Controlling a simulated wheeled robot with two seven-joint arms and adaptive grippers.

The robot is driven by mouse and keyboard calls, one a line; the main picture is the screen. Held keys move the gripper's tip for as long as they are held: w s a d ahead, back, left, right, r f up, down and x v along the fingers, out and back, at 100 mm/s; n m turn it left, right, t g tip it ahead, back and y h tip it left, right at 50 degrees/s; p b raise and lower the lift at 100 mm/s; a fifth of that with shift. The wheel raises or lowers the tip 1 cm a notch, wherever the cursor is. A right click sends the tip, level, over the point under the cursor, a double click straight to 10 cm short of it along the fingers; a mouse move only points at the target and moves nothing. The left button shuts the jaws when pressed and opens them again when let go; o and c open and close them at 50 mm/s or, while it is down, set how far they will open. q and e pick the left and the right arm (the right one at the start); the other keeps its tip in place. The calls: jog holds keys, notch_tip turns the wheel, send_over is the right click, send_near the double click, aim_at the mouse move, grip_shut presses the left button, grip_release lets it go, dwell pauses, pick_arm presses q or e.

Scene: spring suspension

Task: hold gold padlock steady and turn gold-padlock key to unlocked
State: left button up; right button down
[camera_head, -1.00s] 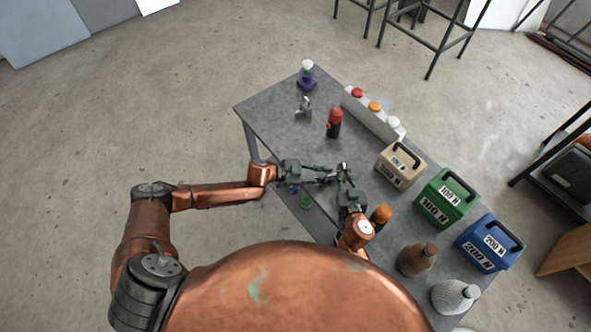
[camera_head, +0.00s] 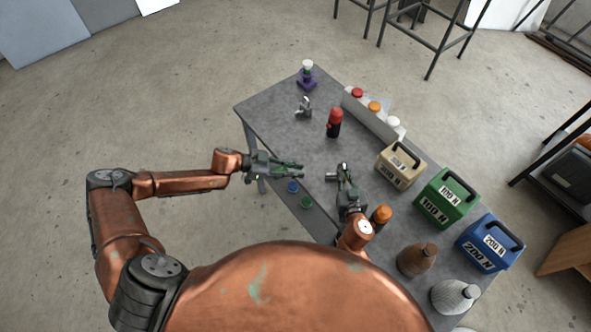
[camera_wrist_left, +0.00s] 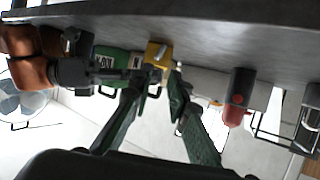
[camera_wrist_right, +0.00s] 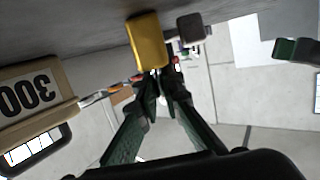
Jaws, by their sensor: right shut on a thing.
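The gold padlock (camera_wrist_right: 147,42) is a yellow block at the tips of my right gripper in the right wrist view. My left gripper (camera_head: 302,171) is open and empty, left of the right gripper and apart from the padlock, near the table's left edge. I cannot make out the key or its turn position.
A beige jug (camera_head: 392,174), a green jug (camera_head: 434,206) and a blue jug (camera_head: 480,254) line the table's right side. A red-topped black bottle (camera_head: 334,123) stands behind the grippers. A grey panel with red, orange and white buttons (camera_head: 371,117) lies beyond. Floor left of the table is clear.

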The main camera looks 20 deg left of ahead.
pick_arm(q)
jog(key=shift+o, duration=0.3)
jog(key=shift+a, duration=0.1)
jog(key=shift+o, duration=0.8)
jog(key=shift+r, duration=0.15)
jog(key=shift+o, duration=0.3)
jog(key=w+d+r+t+y, duration=0.1)
jog(key=w+d+r, duration=0.3)
jog(key=d, duration=0.3)
jog(key=shift+w+r, duration=0.25)
jog(key=shift+r, duration=0.1)
jog(key=m+g+y, duration=0.1)
jog(key=y, duration=0.7)
send_near(328, 174)
jog(key=x, duration=1)
jog(key=shift+s, duration=0.1)
jog(key=shift+c, duration=0.7)
